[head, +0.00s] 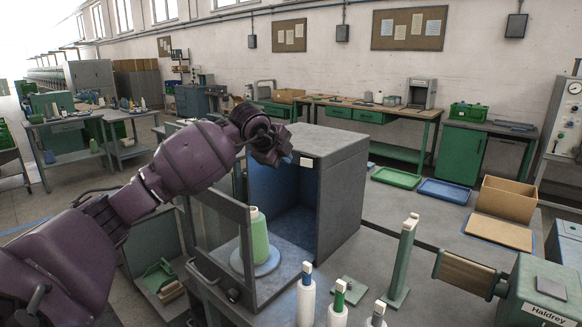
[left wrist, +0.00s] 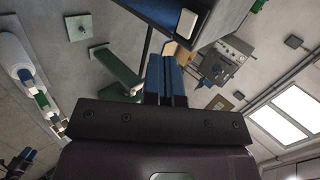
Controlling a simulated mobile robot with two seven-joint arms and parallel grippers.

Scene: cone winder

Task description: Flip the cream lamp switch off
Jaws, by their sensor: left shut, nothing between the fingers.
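The cream lamp switch (head: 307,161) is a small pale rocker on the top front edge of the grey cabinet (head: 338,185). It also shows in the left wrist view (left wrist: 187,22), on the dark cabinet edge beyond the fingers. My left gripper (head: 284,158) is at the cabinet's upper front edge, just left of the switch in the head view. Its blue fingers (left wrist: 166,80) are shut with nothing between them. They appear close to the switch but I cannot tell whether they touch it.
A green cone (head: 260,238) stands on a round plate inside the open-fronted cabinet. A green post (head: 403,262), several white spools (head: 307,300) and a green machine (head: 545,290) stand to the right. Green (head: 397,178) and blue (head: 444,191) trays lie behind.

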